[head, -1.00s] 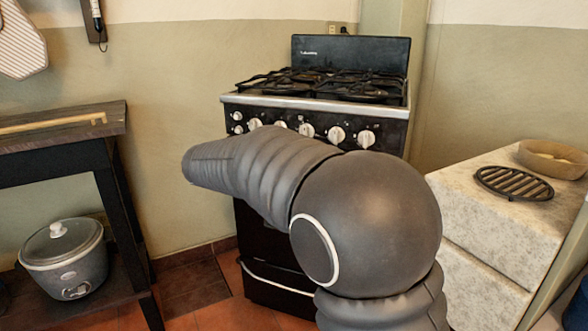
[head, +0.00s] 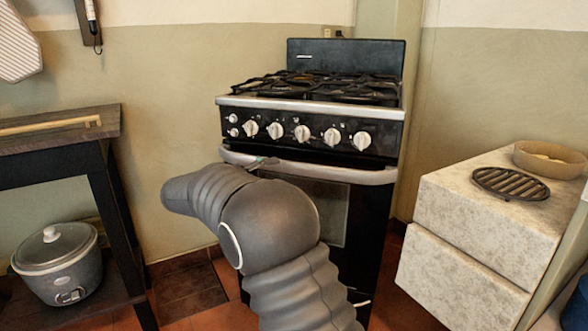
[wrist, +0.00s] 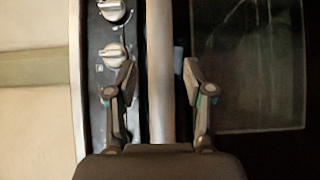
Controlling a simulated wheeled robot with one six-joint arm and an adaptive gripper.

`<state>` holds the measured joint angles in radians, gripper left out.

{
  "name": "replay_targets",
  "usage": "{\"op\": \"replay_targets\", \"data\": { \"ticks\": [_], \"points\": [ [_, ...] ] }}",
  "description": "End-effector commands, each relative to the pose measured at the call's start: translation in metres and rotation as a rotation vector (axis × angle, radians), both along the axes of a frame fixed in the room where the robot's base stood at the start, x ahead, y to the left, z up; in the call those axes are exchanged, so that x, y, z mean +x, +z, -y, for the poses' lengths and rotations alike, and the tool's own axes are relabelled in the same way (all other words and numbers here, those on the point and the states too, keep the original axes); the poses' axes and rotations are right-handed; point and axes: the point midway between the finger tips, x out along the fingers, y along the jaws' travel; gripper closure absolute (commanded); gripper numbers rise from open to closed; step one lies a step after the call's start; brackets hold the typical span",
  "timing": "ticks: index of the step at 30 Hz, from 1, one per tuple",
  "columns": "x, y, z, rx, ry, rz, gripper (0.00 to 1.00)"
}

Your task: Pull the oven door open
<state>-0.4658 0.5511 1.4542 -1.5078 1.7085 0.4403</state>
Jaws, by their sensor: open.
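The black oven door (head: 372,225) of the stove is shut, with a dark glass window that also shows in the wrist view (wrist: 262,70). Its pale metal handle (head: 345,173) runs across the top, below the knobs. In the wrist view the handle (wrist: 160,75) runs upright through the middle. My gripper (wrist: 158,72) is open, with one finger on the knob side of the handle and the other on the window side. Contact with the handle cannot be told. In the head view my arm hides part of the handle and door.
White knobs (head: 302,133) line the stove front just above the handle. A dark table (head: 112,160) with a rice cooker (head: 58,262) below stands left. A pale stone counter (head: 450,200) with a black grate (head: 510,183) stands right. Some tiled floor shows left of the stove.

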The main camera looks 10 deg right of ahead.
Motion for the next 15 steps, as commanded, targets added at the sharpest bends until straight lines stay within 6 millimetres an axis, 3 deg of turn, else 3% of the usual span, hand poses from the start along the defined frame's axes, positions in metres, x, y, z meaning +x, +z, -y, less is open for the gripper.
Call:
{"op": "replay_targets", "data": {
  "ticks": [6, 15],
  "points": [
    [0.012, 0.0, 0.039, 0.001, -0.003, -0.001, 0.48],
    [0.021, -0.001, 0.065, 0.001, -0.001, -0.001, 0.48]
  ]
}}
